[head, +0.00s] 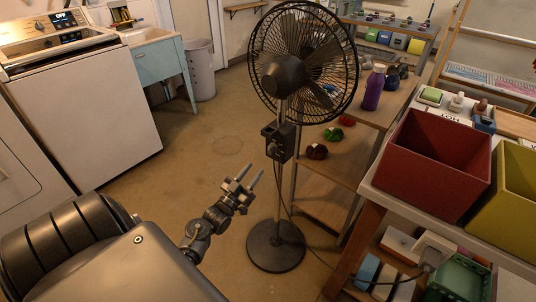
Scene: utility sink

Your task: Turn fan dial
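A black pedestal fan (285,75) stands upright on a round base (276,246) in the middle of the head view. A dark control box (279,141) sits on its pole below the fan head, with a small dial (273,148) on its front. My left gripper (249,179) is in front of the pole, lower than the box and a little to its left. Its two fingers are apart with nothing between them. It does not touch the fan. My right gripper is not in view.
A shelf unit (327,176) with a purple bottle (374,88) stands close behind the fan. A table with a red bin (435,165) and a yellow bin (508,195) is at the right. A white washer (75,105) is at the left. Open floor (190,165) lies between.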

